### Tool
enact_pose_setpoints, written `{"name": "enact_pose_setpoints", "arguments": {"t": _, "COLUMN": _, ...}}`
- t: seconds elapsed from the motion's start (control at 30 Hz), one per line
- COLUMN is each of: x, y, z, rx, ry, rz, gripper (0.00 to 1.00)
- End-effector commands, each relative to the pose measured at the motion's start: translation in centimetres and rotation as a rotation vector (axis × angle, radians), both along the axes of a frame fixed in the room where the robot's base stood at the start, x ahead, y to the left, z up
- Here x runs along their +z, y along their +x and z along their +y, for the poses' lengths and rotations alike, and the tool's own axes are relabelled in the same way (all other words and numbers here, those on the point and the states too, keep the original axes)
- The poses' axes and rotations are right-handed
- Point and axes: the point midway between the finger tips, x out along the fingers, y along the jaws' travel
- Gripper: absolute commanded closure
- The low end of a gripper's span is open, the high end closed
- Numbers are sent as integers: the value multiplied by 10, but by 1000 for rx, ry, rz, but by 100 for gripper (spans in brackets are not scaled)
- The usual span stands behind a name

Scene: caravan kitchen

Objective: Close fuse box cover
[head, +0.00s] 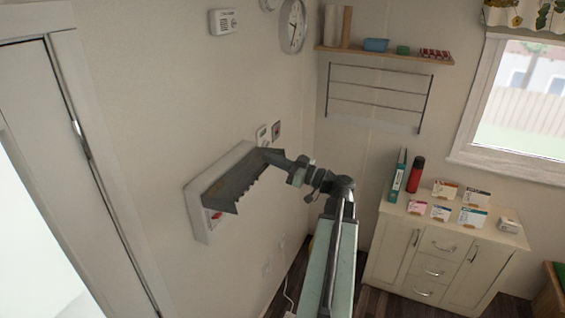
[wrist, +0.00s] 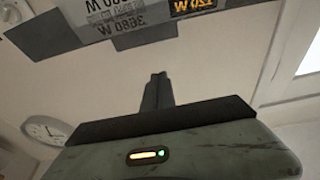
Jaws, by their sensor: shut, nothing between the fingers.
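The fuse box (head: 197,212) is a pale box on the left wall in the head view. Its dark grey cover (head: 235,180) stands open, sticking out from the box into the room, with a notched lower edge. Red parts show inside the box below the cover. My gripper (head: 270,156) is at the cover's right end; whether it touches I cannot tell. In the wrist view my gripper (wrist: 157,80) is shut and empty, pointing up the picture.
A door (head: 50,130) stands at the left. Small wall switches (head: 268,133) are behind my gripper. A clock (head: 292,25) and shelf (head: 385,53) hang higher up. A cabinet (head: 440,250) with several boxes stands at the right.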

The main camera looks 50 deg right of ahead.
Motion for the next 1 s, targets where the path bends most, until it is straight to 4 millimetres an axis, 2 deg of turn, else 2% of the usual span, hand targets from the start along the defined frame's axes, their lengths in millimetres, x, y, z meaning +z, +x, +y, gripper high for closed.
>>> {"name": "enact_pose_setpoints", "arguments": {"t": 0.03, "x": 4, "y": 12, "z": 3, "rx": 5, "ry": 0, "rz": 0, "gripper": 100}}
{"name": "enact_pose_setpoints", "arguments": {"t": 0.13, "x": 6, "y": 31, "z": 8, "rx": 4, "ry": -1, "rz": 0, "gripper": 100}}
{"name": "enact_pose_setpoints", "arguments": {"t": 0.17, "x": -11, "y": 26, "z": 7, "rx": 1, "ry": 0, "rz": 0, "gripper": 100}}
{"name": "enact_pose_setpoints", "arguments": {"t": 0.2, "x": -20, "y": 25, "z": 6, "rx": 1, "ry": 0, "rz": 0, "gripper": 100}}
{"name": "enact_pose_setpoints", "arguments": {"t": 0.33, "x": -32, "y": 22, "z": 6, "rx": 2, "ry": 0, "rz": 0, "gripper": 100}}
{"name": "enact_pose_setpoints", "arguments": {"t": 0.83, "x": -35, "y": 21, "z": 6, "rx": 2, "ry": 1, "rz": -1, "gripper": 100}}
{"name": "enact_pose_setpoints", "arguments": {"t": 1.0, "x": -45, "y": 13, "z": -1, "rx": -10, "ry": 7, "rz": -26, "gripper": 100}}
